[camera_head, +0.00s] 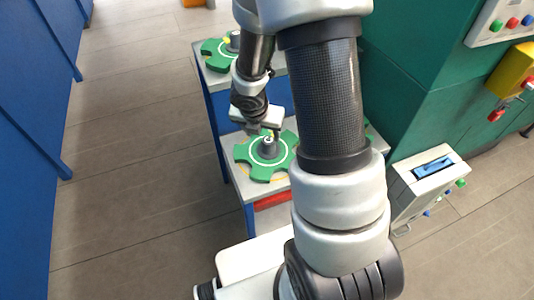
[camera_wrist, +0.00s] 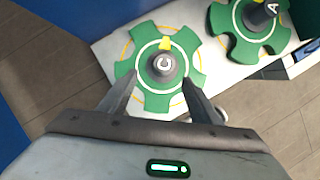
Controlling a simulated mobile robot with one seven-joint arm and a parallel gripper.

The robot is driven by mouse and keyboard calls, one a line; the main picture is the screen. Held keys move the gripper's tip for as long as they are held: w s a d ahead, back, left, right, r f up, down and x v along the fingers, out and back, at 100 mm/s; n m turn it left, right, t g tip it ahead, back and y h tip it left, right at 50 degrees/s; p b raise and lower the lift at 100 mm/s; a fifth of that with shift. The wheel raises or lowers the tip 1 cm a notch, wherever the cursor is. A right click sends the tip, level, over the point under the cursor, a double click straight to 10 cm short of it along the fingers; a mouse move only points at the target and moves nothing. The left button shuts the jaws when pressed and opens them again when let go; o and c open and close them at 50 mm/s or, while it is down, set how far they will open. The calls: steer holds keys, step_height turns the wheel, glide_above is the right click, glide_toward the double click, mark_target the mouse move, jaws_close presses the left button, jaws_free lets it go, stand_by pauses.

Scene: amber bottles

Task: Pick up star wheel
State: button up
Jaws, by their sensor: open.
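A green star wheel (camera_head: 249,151) with a grey hub lies flat on a light-topped stand in the head view. In the wrist view this wheel (camera_wrist: 161,66) shows a hub marked C, a white ring and a yellow mark. My gripper (camera_wrist: 158,84) is open above it, one finger on each side of the hub and apart from it. In the head view my gripper (camera_head: 272,131) points down over the hub. A second star wheel (camera_wrist: 240,46), marked A, is at the upper right of the wrist view. My arm hides part of the head view.
Another green star wheel (camera_head: 216,53) lies on a stand farther back. Green also shows right of my arm (camera_head: 369,131). A green cabinet (camera_head: 435,105) and a grey box (camera_head: 428,188) stand at the right. A blue wall (camera_head: 35,110) is at the left, with clear floor (camera_head: 135,150) between.

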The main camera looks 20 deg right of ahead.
mark_target(268, 141)
steer(key=b+x, duration=0.1)
steer(key=x, duration=0.3)
steer(key=shift+w+d+f+b, duration=0.15)
steer(key=shift+f+b, duration=0.2)
steer(key=b+x, duration=0.1)
steer(key=x, duration=0.1)
steer(key=b+x, duration=0.1)
steer(key=x, duration=0.2)
steer(key=shift+d+f+b, duration=0.1)
steer(key=shift+d+b, duration=0.25)
steer(key=shift+d, duration=0.1)
steer(key=c, duration=1.2)
steer(key=shift+r, duration=0.2)
steer(key=shift+c, duration=0.9)
